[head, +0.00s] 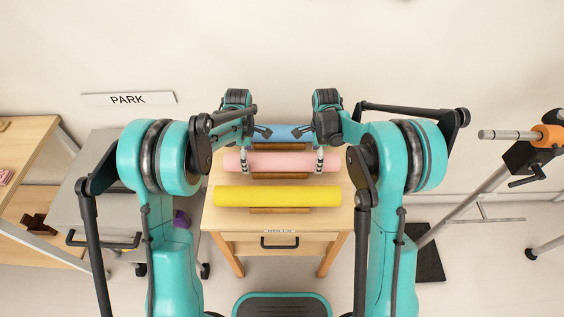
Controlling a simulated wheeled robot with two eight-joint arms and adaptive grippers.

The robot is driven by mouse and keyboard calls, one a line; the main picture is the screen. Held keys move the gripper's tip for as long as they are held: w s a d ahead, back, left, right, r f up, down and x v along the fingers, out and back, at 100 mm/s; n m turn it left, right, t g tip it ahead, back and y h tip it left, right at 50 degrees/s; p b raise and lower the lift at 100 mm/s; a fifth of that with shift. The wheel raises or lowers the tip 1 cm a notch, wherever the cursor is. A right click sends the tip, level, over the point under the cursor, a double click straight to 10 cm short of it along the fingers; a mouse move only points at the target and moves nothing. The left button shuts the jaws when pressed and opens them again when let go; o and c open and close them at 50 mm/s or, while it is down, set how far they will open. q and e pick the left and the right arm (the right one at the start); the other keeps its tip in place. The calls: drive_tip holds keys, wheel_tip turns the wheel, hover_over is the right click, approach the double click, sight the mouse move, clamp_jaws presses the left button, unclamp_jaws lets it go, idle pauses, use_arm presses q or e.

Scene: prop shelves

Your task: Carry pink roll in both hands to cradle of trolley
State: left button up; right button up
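The pink roll (282,162) lies level across a wooden support on the wooden stand (218,218), between a blue roll (284,132) behind and a yellow roll (277,196) in front. My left gripper (244,154) is at the pink roll's left part, with a finger against or just over it. My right gripper (319,154) is at its right part in the same way. The far fingers are partly hidden, so I cannot tell whether either grips the roll. A grey wheeled trolley (92,190) stands at the left, partly behind my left arm; no cradle is clearly visible on it.
A wooden table (28,140) stands at the far left beyond the trolley. A purple object (181,220) shows beside the trolley. A metal stand with an orange part (548,135) is at the right. A PARK sign (128,99) hangs on the back wall.

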use_arm(q)
drive_tip(key=shift+f, duration=1.55)
use_arm(e)
drive_tip(key=shift+f, duration=1.55)
use_arm(q)
drive_tip(key=c, duration=1.8)
use_arm(e)
drive_tip(key=c, duration=1.8)
